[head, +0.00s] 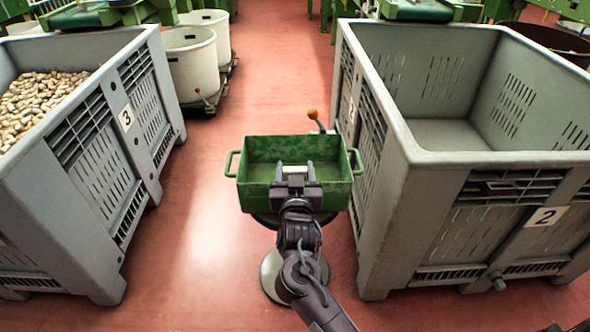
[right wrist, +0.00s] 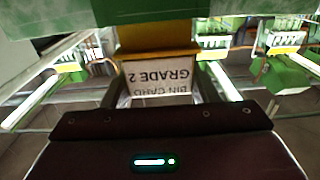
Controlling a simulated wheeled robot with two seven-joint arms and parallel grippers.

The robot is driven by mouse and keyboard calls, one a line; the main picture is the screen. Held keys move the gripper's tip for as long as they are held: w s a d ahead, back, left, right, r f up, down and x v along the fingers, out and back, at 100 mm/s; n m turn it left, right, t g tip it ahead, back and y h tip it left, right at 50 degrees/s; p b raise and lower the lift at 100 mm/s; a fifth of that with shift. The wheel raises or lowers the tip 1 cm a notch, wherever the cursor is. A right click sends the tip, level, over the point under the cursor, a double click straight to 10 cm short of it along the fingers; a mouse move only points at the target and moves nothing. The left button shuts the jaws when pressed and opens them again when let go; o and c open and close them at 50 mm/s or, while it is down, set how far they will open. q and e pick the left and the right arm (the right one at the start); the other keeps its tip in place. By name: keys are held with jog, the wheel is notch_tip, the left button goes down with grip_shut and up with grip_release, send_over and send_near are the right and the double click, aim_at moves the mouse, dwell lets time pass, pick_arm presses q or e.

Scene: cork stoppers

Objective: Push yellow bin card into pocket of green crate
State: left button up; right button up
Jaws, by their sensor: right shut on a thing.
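The green crate (head: 255,148), an open tray with side handles, stands on a round-based stand between two grey bins. My right gripper (head: 295,172) is at the middle of its near wall. The bin card (right wrist: 157,77) shows in the right wrist view, white with upside-down "BIN CARD GRADE 2" print and a yellow band. My right gripper (right wrist: 164,88) is shut on the card. The yellow band meets the crate's green wall (right wrist: 150,12); I cannot tell whether it is inside the pocket. The pocket itself is hidden. My left gripper is in neither view.
A grey bin (head: 440,160) marked 2 stands close on the right, empty inside. A grey bin (head: 75,150) marked 3, holding cork stoppers (head: 38,100), stands on the left. White tubs (head: 190,60) stand behind it. Red floor (head: 190,240) is clear left of the crate.

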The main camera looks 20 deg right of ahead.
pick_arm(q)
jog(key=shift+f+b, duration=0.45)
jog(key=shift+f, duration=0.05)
pick_arm(e)
jog(key=shift+f, duration=0.95)
dwell(0.3)
jog(key=o, duration=1)
jog(key=shift+o, duration=0.2)
jog(key=shift+s+a, duration=0.2)
jog(key=shift+s, duration=0.35)
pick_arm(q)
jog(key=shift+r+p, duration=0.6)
pick_arm(e)
jog(key=v, duration=0.6)
jog(key=shift+s, duration=0.3)
